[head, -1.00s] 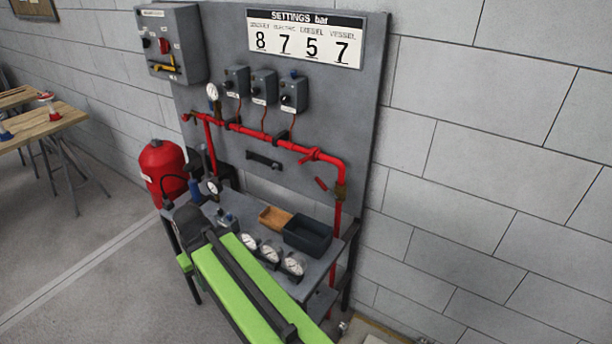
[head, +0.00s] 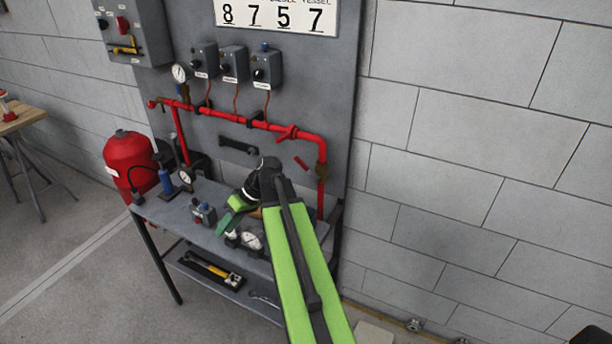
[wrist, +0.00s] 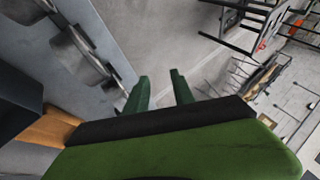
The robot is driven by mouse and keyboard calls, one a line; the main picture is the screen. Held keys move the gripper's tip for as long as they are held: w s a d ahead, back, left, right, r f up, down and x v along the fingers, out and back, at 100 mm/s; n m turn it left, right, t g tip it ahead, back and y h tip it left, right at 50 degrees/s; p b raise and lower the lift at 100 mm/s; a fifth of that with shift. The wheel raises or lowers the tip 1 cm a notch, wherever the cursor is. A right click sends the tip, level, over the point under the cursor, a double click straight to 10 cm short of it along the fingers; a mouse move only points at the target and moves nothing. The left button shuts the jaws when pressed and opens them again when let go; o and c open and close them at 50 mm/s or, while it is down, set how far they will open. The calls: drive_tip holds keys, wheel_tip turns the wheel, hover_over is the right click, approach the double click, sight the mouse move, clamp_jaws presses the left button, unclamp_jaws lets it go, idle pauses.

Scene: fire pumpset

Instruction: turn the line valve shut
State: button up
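A brass valve body (head: 321,171) sits on the vertical run of the red pipe, at the right of the grey panel. A short red lever (head: 301,163) stands out to its left, slanted across the pipe's line. My gripper (head: 229,213) is over the bench, left of and lower than the lever and apart from it. In the wrist view my gripper (wrist: 160,76) has two green fingers spread apart, with only floor showing between them. The valve is not visible in the wrist view.
The bench (head: 155,210) carries gauges (head: 250,241), a small switch box (head: 203,213) and a blue bottle (head: 166,180). A red tank (head: 130,163) stands left. Another red fitting (head: 287,132) is on the horizontal pipe. Floor at front left is clear.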

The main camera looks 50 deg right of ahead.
drive_tip(key=s+d+t+y+b, duration=0.15)
drive_tip(key=d+t+b, duration=0.3)
drive_tip(key=d, duration=1.15)
drive_tip(key=n+t+h+b, duration=0.25)
drive_tip(key=t+b, duration=0.25)
drive_tip(key=t, duration=0.4)
approach(300, 160)
drive_tip(key=shift+m+h, duration=0.25)
drive_tip(key=shift+h, duration=0.05)
drive_tip(key=x, duration=0.8)
drive_tip(key=shift+a+r+p, duration=0.15)
drive_tip(key=shift+r+p, duration=0.1)
drive_tip(key=shift+p, duration=0.05)
clamp_jaws()
drive_tip(key=shift+a+f, duration=0.1)
drive_tip(key=shift+f, duration=0.05)
